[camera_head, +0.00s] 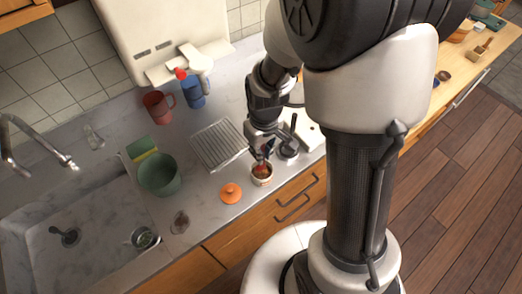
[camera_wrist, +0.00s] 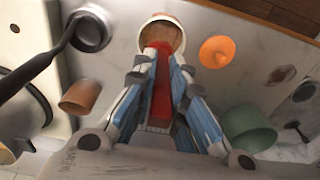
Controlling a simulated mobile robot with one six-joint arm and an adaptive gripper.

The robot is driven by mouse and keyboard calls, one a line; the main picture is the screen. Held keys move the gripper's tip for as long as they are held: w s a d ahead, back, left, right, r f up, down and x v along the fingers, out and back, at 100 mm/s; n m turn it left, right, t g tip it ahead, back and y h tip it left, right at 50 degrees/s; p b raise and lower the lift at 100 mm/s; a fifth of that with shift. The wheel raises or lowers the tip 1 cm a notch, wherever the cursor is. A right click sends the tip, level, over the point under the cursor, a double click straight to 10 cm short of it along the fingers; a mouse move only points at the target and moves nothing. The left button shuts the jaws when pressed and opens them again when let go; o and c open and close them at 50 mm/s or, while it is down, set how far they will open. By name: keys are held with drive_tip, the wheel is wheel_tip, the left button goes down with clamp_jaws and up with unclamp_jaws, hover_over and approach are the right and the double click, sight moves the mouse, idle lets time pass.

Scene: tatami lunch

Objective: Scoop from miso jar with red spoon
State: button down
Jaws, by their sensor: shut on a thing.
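The miso jar (camera_head: 261,180) is a small pale open pot near the counter's front edge; in the wrist view its round mouth (camera_wrist: 172,33) lies just beyond my fingertips, with brown contents inside. My gripper (camera_wrist: 161,72) is shut on the red spoon (camera_wrist: 160,90), which lies between the fingers and points toward the jar. In the head view my gripper (camera_head: 262,148) is just above the jar, and the red of the spoon shows at its mouth. The spoon's tip is at or in the jar's mouth; its depth cannot be told. An orange lid (camera_head: 231,193) lies beside the jar.
A small dark pan (camera_wrist: 92,30) with a long black handle stands close to the jar. A terracotta cup (camera_wrist: 80,97) is nearby. The sink (camera_head: 85,255) is farther left.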

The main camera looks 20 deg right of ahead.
drive_tip(key=shift+r+p, duration=1.7)
drive_tip(key=shift+r, duration=0.75)
